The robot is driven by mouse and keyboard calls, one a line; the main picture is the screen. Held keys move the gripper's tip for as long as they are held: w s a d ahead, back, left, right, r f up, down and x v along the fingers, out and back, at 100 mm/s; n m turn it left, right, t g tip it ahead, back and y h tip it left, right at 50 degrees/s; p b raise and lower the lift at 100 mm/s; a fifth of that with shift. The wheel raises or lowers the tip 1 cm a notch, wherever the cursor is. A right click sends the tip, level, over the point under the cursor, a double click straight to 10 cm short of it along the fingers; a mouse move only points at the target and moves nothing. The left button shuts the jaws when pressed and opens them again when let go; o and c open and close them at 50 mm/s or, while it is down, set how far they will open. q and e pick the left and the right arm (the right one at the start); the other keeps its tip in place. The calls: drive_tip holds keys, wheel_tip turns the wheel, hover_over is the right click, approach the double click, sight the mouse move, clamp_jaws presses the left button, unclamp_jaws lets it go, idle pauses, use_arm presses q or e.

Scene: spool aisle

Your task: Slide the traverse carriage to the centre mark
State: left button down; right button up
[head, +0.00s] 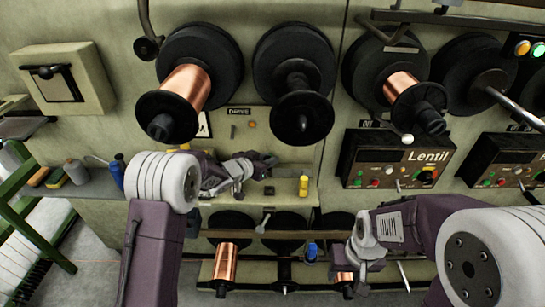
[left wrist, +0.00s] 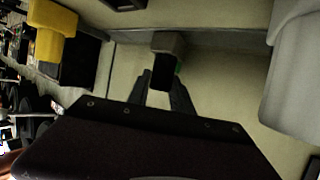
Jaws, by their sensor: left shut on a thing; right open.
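My left gripper (head: 266,163) reaches in from the left, in front of the pale panel below the upper spools. In the left wrist view its two dark fingers (left wrist: 162,92) are closed on a small black piece (left wrist: 163,70). That piece sits below a grey block (left wrist: 169,42) on a rail, which looks like the traverse carriage. A small green patch shows beside the black piece; I cannot tell if it is the centre mark. In the head view my arm and gripper hide most of the carriage. My right gripper (head: 352,270) is open, low by the lower spools, its fingertips partly unclear.
A yellow object (head: 303,186) stands right of my left gripper. Copper spools (head: 188,88) and an empty black spool (head: 296,85) hang above. A control box (head: 398,158) is at right. Bottles and sponges crowd the left shelf (head: 80,190). Lower spools (head: 226,262) sit beneath.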

use_arm(q)
drive_tip(key=shift+d, duration=0.3)
drive_tip(key=c, duration=1.1)
unclamp_jaws()
drive_tip(key=shift+d, duration=0.2)
drive_tip(key=shift+a, duration=0.15)
use_arm(e)
drive_tip(key=shift+d+f, duration=0.1)
drive_tip(key=shift+d, duration=0.2)
use_arm(q)
drive_tip(key=shift+a, duration=0.1)
drive_tip(key=v, duration=0.9)
drive_tip(key=shift+s+r+p, duration=0.1)
drive_tip(key=shift+p, duration=0.2)
use_arm(e)
drive_tip(key=shift+r, duration=0.3)
